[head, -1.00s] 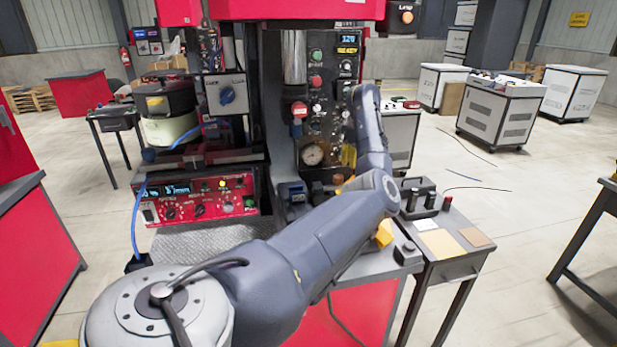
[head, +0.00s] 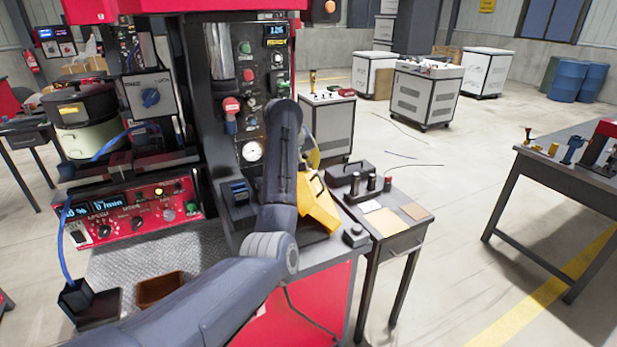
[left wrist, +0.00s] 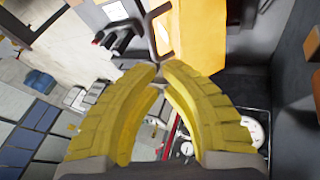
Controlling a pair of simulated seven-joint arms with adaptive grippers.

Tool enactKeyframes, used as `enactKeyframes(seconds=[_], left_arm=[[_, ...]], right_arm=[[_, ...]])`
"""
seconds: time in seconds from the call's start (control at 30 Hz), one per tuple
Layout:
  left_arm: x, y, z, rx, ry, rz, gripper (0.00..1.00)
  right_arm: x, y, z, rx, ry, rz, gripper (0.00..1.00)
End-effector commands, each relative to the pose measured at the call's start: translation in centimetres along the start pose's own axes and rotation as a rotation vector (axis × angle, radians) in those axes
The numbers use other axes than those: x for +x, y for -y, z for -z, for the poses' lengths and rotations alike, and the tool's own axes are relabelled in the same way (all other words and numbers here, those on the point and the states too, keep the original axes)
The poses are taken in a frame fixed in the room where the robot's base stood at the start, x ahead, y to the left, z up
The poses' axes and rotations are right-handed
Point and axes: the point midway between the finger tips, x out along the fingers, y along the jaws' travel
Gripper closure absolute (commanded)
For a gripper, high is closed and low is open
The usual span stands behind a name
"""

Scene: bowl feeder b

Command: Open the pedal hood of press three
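A yellow hood (head: 318,205) stands on the right part of the machine's bench in the head view, just right of my left forearm. A large orange-yellow surface beyond my fingertips in the left wrist view (left wrist: 190,38) looks like the same hood. In the head view my left forearm and wrist hide most of this gripper. The right gripper is not in view.
A red control box (head: 130,213) and a dark panel with a gauge (head: 252,151) stand behind and left of my arm. A small brown tray (head: 160,288) lies on the bench. A side table (head: 395,240) with dark cylinders adjoins on the right. Open floor lies beyond.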

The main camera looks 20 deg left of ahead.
Motion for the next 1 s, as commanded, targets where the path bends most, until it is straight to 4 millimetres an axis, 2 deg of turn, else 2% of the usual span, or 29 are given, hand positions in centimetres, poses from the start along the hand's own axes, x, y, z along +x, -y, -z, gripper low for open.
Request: enactKeyframes(seconds=[0.3,0.5,0.7,1.0], left_arm=[[4.6,0.2,0.1,-0.003,0.001,0.003,1.0],[6.5,0.1,0.1,-0.003,0.0,0.003,1.0],[7.4,0.1,0.1,-0.004,0.0,0.002,1.0],[7.5,0.1,0.1,-0.004,-0.001,0.002,1.0]], right_arm=[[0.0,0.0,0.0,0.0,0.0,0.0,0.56],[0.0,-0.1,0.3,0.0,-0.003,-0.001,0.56],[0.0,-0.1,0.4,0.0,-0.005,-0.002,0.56],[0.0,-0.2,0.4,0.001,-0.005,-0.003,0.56]])
